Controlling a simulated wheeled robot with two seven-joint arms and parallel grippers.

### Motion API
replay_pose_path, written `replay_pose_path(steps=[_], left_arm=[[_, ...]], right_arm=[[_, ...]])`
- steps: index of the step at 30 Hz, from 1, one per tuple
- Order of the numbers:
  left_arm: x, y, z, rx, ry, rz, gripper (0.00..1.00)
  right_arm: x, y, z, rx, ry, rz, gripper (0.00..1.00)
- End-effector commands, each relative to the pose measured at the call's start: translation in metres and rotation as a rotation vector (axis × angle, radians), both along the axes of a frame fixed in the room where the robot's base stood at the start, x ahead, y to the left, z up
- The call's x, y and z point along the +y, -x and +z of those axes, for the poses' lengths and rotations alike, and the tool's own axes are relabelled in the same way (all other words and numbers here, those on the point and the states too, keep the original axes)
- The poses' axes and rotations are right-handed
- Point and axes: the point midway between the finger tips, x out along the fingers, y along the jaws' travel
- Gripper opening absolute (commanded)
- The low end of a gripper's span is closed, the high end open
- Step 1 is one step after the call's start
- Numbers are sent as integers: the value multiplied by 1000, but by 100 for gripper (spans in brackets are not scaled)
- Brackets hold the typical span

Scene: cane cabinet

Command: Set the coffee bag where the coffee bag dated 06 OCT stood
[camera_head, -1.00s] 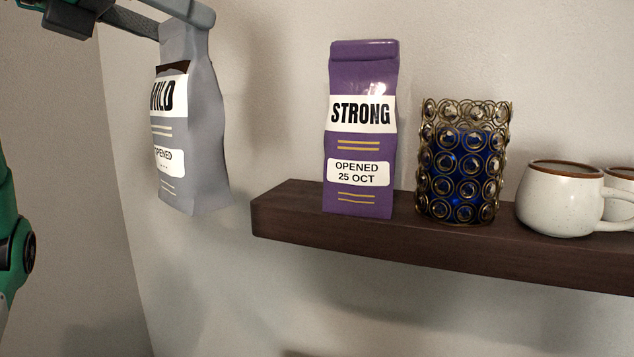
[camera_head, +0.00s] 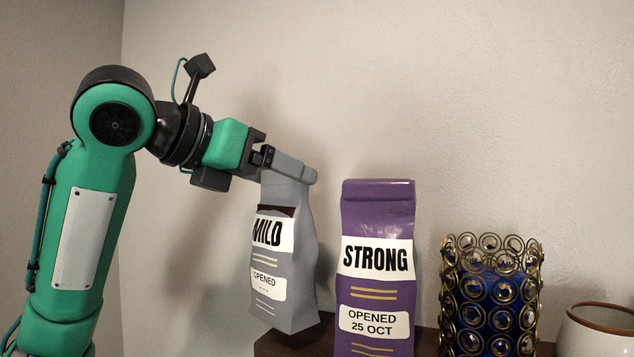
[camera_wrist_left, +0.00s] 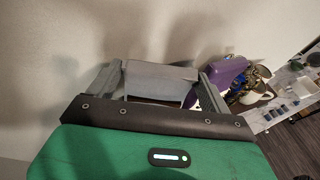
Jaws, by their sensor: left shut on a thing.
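A grey coffee bag (camera_head: 287,262) reads MILD and OPENED; the date line under it is too small to read. My left gripper (camera_head: 292,168) is shut on its top edge and holds it upright, slightly tilted. Its bottom is at the left end of the dark shelf (camera_head: 295,344), and I cannot tell whether it touches. The grey bag also shows between the fingers in the left wrist view (camera_wrist_left: 160,82). A purple coffee bag (camera_head: 376,270), reading STRONG, OPENED 25 OCT, stands just right of it on the shelf. My right gripper is not in view.
A blue glass holder with gold rings (camera_head: 490,300) stands right of the purple bag. A white mug with a brown rim (camera_head: 597,332) is at the right edge. The wall (camera_head: 420,80) is close behind. Only a narrow gap separates the two bags.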

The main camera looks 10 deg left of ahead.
Motion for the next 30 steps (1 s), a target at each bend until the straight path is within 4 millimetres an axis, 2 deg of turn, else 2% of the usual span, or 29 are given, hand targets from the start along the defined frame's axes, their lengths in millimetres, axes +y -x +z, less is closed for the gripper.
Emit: replay_pose_path(steps=[1,3,7,11,17,24,30], left_arm=[[-9,-12,6,4,2,-3,21],[-18,-26,7,2,2,-2,21],[-33,-49,6,2,3,-2,21],[-42,-63,4,0,2,0,21],[-45,-69,-2,-1,2,0,21],[-45,-69,-23,0,2,0,21],[-45,-68,-33,-1,3,1,21]], right_arm=[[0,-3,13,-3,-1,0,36],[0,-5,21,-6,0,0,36],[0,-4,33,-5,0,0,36],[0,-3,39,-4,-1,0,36],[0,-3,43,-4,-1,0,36],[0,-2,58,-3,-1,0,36],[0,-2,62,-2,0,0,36]])
